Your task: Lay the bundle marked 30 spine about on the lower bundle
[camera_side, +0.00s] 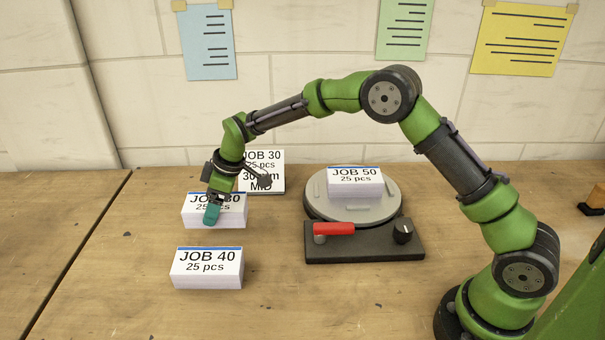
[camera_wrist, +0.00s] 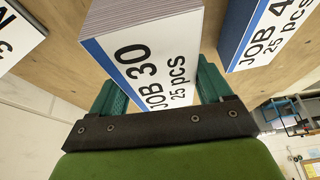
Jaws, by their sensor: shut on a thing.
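The bundle marked JOB 30 (camera_side: 234,214) is a white block of sheets with a blue stripe along its far edge. It appears to sit on the table, left of centre. My gripper (camera_side: 213,207) is shut on it from above, hiding part of its label. In the wrist view the teal fingers of my gripper (camera_wrist: 160,92) stand on either side of the JOB 30 bundle (camera_wrist: 165,58). The lower bundle, marked JOB 50 (camera_side: 354,187), lies on a round grey plate (camera_side: 318,205), with a thin blue line at its far edge.
A bundle marked JOB 40 (camera_side: 206,270) lies in front of JOB 30, and in the wrist view (camera_wrist: 250,28). A JOB 30 card (camera_side: 274,182) stands behind. The plate's dark base (camera_side: 355,250) carries a red lever (camera_side: 334,229) and a black knob (camera_side: 402,232).

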